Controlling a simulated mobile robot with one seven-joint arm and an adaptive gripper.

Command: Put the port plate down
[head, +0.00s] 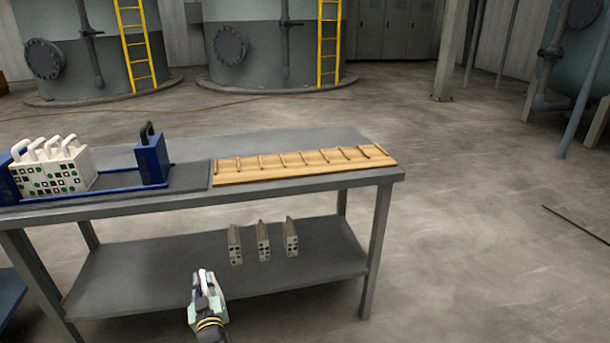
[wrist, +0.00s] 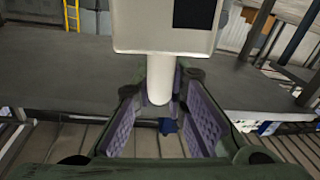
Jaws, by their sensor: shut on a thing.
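My gripper (head: 206,288) is in front of the table, low in the head view, over the near edge of the lower shelf. In the wrist view, its purple-padded fingers (wrist: 166,128) are on either side of the white handle of the port plate (wrist: 160,30), and it is shut on that handle. The plate is off-white with a dark square, and its upper part is cut off by the picture's edge. In the head view only a bit of white (head: 203,277) shows at the fingers; the rest of the plate is hidden or too small to tell.
On the table (head: 340,184) stand white plates with handles (head: 55,165) between blue end blocks (head: 152,160) on blue rails. A wooden slotted rack (head: 300,164) lies at the right, empty. Three grey plates (head: 263,241) stand on the lower shelf (head: 150,280).

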